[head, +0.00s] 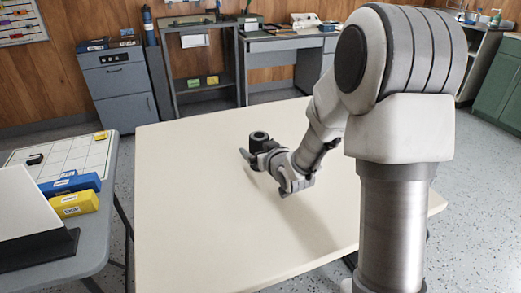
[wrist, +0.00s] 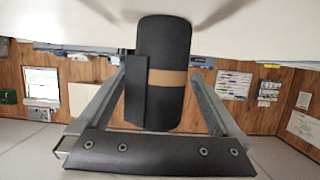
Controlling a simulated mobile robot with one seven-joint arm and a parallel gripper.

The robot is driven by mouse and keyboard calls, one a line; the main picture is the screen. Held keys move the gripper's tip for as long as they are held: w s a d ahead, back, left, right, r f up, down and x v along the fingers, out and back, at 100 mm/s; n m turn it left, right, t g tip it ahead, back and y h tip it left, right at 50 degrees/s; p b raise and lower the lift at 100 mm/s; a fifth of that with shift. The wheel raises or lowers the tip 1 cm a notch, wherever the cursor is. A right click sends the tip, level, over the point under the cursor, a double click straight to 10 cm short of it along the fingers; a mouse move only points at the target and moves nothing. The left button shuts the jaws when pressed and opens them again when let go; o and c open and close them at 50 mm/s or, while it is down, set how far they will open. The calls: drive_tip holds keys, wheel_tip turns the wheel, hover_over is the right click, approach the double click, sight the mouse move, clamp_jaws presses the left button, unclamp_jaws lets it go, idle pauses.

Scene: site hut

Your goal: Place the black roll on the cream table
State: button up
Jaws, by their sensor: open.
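The black roll (head: 259,137) is upright over the far middle part of the cream table (head: 200,215). In the wrist view the black roll (wrist: 172,55) has a tan band and a flap along one side. Its end overlaps the pale table surface (wrist: 80,22) there, and it appears to stand on it. My gripper (head: 258,158) is low over the table at the roll. In the wrist view my open gripper (wrist: 160,85) has one finger on each side of the roll. In the head view the gripper hides the roll's base.
A grey table (head: 95,240) at left holds a white grid board (head: 75,160), blue and yellow boxes (head: 75,203) and a dark-based panel. Cabinets and a desk (head: 285,45) line the back wall. The cream table's left and front are clear.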

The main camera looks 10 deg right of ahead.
drive_tip(key=shift+s+r+p, duration=0.15)
drive_tip(key=shift+r+p, duration=0.2)
drive_tip(key=v, duration=0.9)
drive_tip(key=shift+s+f, duration=0.1)
drive_tip(key=shift+f, duration=0.05)
drive_tip(key=s+d+r+m+g+h+b, duration=0.2)
drive_tip(key=s+d+r+g+h+b, duration=0.15)
drive_tip(key=s, duration=0.65)
drive_tip(key=s+a+g, duration=0.1)
drive_tip(key=s+g, duration=0.1)
drive_tip(key=s, duration=0.5)
drive_tip(key=s+a+r+g, duration=0.1)
drive_tip(key=s+g, duration=0.1)
drive_tip(key=s, duration=0.6)
drive_tip(key=shift+a+r+g+y, duration=0.2)
drive_tip(key=shift+a+g+y, duration=0.15)
drive_tip(key=shift+y, duration=0.1)
drive_tip(key=shift+s+r, duration=0.1)
drive_tip(key=shift+s, duration=0.05)
